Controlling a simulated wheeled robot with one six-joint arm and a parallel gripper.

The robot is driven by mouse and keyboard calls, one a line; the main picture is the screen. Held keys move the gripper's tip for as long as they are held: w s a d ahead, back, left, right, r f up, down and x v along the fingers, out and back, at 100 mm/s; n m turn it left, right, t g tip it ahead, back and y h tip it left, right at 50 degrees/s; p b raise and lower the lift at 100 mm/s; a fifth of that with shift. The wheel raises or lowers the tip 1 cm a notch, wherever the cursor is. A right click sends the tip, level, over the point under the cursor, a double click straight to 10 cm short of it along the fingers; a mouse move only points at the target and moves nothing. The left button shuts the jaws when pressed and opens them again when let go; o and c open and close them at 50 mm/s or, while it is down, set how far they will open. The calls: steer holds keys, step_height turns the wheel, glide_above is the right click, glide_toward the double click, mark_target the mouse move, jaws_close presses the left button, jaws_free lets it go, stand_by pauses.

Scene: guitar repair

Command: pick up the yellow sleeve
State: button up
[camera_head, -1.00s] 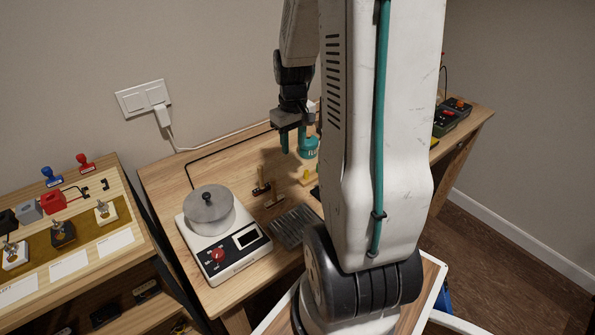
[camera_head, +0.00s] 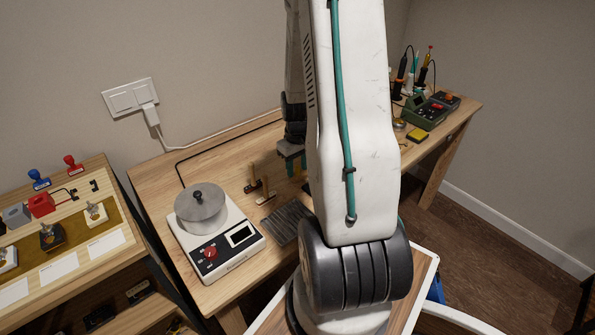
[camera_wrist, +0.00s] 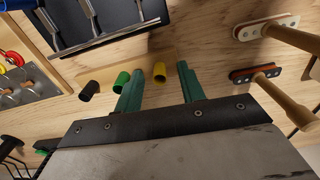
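The fingers are apart and nothing is held; the height of the tips above the table is hard to tell. A green sleeve (camera_wrist: 122,81) lies just left of the left finger, partly behind it. A black sleeve (camera_wrist: 89,91) lies farther left. In the head view my gripper (camera_head: 291,165) is low over the table, partly hidden by my arm, which also hides the sleeves.
A dark tray with metal rods (camera_wrist: 110,20) lies beyond the sleeves. Two wooden-handled tools (camera_wrist: 266,88) are at the right. A hotplate with a lidded pot (camera_head: 202,208) stands left on the table. Soldering tools and a green box (camera_head: 424,114) are at the far right.

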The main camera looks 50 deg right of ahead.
steer(key=c, duration=0.7)
